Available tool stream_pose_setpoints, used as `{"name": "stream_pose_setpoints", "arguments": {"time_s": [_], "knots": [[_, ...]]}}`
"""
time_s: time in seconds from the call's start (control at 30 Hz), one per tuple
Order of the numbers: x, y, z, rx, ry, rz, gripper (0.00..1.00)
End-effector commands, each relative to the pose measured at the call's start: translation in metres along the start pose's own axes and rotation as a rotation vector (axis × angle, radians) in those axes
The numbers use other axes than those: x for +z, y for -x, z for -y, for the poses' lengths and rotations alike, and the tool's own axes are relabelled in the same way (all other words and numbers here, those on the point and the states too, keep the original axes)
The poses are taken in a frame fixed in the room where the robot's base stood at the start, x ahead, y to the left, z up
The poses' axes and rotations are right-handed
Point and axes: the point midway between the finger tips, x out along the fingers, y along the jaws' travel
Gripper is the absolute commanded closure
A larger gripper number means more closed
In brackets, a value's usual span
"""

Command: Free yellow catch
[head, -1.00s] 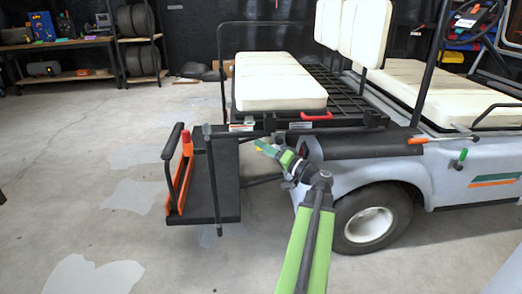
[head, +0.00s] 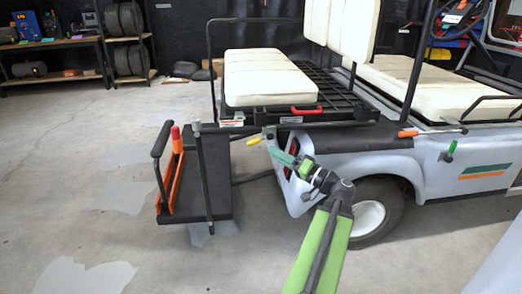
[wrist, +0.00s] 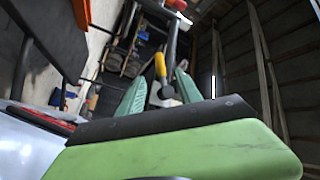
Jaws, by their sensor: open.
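The yellow catch (head: 254,141) is a small yellow-tipped lever below the rear edge of the cart's cargo rack. It also shows in the wrist view (wrist: 160,66), between the ends of my two green fingers as seen there. My gripper (head: 273,150) is open, just right of and slightly below the catch in the head view. The wrist view also shows my gripper (wrist: 158,82) with its fingers apart. I see no contact with the catch, and the exact gap in depth cannot be told.
The rack bears a white cushion (head: 268,78) and a red handle (head: 306,110). A dark fold-down step (head: 217,178) with an orange bar (head: 171,180) hangs left of my gripper. The cart's rear wheel (head: 370,217) is at right. Open concrete floor lies left.

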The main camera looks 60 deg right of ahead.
Motion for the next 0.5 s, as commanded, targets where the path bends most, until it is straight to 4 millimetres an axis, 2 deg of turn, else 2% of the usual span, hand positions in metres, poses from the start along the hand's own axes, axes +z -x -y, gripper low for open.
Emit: {"name": "stream_pose_setpoints", "arguments": {"time_s": [0.03, 0.2, 0.33, 0.5], "knots": [[0.002, 0.016, -0.002, 0.003, 0.001, -0.003, 0.59], [0.001, 0.053, -0.002, 0.002, 0.0, -0.002, 0.59], [0.0, 0.069, -0.001, 0.001, 0.0, -0.001, 0.59], [0.0, 0.074, 0.0, -0.001, -0.001, 0.001, 0.59]]}}
